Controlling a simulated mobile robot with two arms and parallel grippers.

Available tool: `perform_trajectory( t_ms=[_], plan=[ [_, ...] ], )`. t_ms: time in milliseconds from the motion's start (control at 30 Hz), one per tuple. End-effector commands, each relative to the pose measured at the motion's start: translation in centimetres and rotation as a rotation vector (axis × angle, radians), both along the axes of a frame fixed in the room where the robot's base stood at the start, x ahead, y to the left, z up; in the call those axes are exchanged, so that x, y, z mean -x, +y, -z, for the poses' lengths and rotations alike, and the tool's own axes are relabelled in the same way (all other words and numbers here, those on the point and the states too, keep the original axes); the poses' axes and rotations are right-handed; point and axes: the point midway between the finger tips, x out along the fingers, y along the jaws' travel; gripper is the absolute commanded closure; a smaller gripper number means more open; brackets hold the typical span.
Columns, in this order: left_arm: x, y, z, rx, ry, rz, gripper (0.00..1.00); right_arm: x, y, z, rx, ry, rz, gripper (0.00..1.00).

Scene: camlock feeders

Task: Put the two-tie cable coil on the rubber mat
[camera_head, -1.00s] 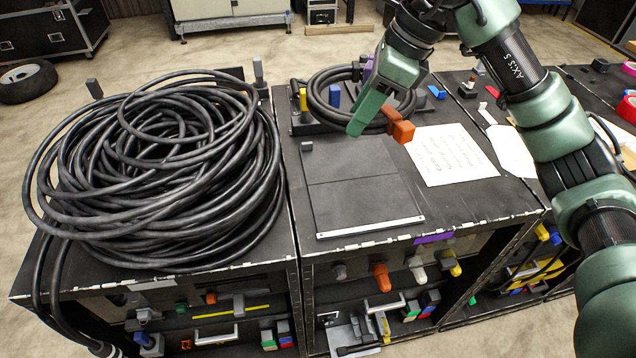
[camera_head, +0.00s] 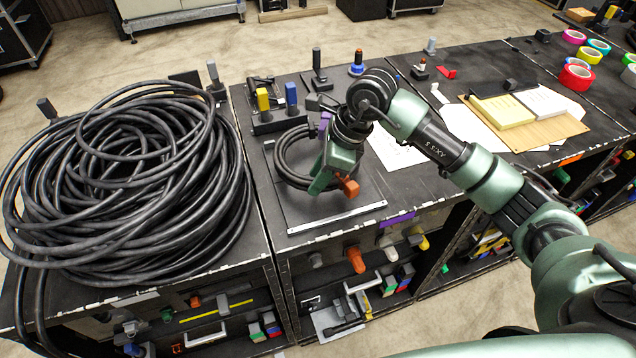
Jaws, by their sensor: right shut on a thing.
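The small black cable coil (camera_head: 283,168) has a purple piece (camera_head: 325,122) at its back and an orange piece (camera_head: 348,187) at its front right; these look like its two ties. My right gripper (camera_head: 326,174) is shut on the coil's right side and covers part of it. The rubber mat (camera_head: 305,214) is a dark square with a pale strip along its front edge. The coil is over the mat; I cannot tell whether it touches it. My left gripper is not in view.
A large black cable coil (camera_head: 120,185) fills the case top at left. Behind the mat stand a yellow-topped piece (camera_head: 263,100) and a blue-topped piece (camera_head: 291,95). A white sheet (camera_head: 394,150) lies right of the mat, partly under my right arm.

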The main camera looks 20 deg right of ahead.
Motion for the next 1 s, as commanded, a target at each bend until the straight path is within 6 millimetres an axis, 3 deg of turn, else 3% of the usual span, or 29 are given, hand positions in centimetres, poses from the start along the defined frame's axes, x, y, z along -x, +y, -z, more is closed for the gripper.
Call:
perform_trajectory(
  t_ms=[233, 467, 500, 533, 867, 1000],
  plan=[
    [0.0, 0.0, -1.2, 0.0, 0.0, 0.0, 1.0, 0.0, 0.1, 2.9, -0.001, 0.001, 0.0, 1.0],
    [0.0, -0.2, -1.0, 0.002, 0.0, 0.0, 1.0, 0.0, 0.0, 3.3, -0.001, -0.002, -0.001, 1.0],
    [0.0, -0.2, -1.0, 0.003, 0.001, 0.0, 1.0, 0.1, 0.0, 3.5, 0.001, 0.003, -0.001, 0.55],
    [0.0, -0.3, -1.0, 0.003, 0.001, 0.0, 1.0, 0.1, 0.0, 3.5, 0.001, 0.003, -0.001, 0.47],
    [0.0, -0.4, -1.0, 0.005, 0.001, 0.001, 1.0, 0.1, 0.0, 3.4, 0.002, 0.002, 0.0, 0.45],
    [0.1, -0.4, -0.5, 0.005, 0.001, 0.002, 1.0, 0.1, -0.4, 2.4, 0.0, -0.002, 0.001, 0.45]
  ],
)
